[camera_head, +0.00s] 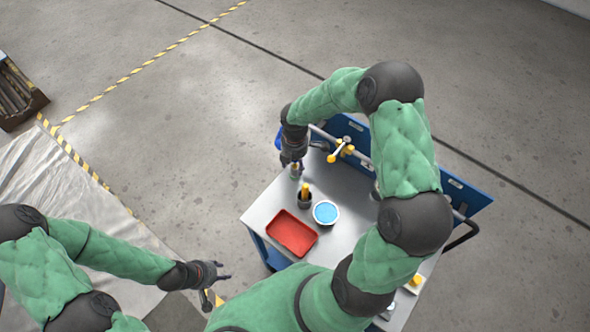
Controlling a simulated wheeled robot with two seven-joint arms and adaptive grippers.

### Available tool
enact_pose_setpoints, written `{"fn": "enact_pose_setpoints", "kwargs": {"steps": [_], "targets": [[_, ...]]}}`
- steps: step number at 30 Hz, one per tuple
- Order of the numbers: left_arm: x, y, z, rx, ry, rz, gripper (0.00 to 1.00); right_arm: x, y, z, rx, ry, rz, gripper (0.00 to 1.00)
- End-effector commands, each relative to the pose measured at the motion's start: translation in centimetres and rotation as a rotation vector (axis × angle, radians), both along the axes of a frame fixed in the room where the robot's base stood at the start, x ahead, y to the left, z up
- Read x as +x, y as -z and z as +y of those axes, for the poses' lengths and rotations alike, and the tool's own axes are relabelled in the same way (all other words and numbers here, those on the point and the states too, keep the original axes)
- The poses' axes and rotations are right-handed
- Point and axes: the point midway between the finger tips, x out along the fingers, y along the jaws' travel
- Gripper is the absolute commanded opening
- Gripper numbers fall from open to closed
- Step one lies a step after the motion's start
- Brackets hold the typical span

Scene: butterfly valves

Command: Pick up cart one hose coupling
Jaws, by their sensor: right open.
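My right gripper (293,163) is open and points down over the far-left corner of the grey cart top (262,212). A small greenish-grey cylindrical piece (295,173), possibly the hose coupling, stands directly below its fingertips. I cannot tell whether the fingers are around it or just above it. A dark cup with a yellow piece in it (305,198) stands closer to me on the cart. My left gripper (226,271) is at lower left, off the cart, with its fingers apart and nothing visible between them.
A red tray (291,233) and a white tub with blue contents (326,212) sit on the cart. A yellow-handled valve fitting (341,151) is near the blue back panel (470,193). My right arm hides the cart's right part. A brown crate (18,97) is at far left.

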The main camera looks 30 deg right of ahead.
Motion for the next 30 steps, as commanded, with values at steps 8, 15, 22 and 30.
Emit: {"fn": "enact_pose_setpoints", "kwargs": {"steps": [8,15,22,30], "targets": [[0.00,0.28,0.00,0.000,0.000,0.000,0.40,0.00,1.80,0.06,0.000,0.000,-0.001,0.58],[0.00,0.27,0.00,0.000,0.000,0.000,0.40,-0.03,1.78,0.07,0.001,0.000,0.000,0.16],[0.00,0.27,0.00,0.000,0.000,0.000,0.40,-0.01,1.75,0.07,0.001,0.000,-0.001,0.01],[0.00,0.20,-0.01,0.000,0.000,0.000,0.40,0.02,1.37,0.06,0.000,0.000,-0.002,0.01]]}}
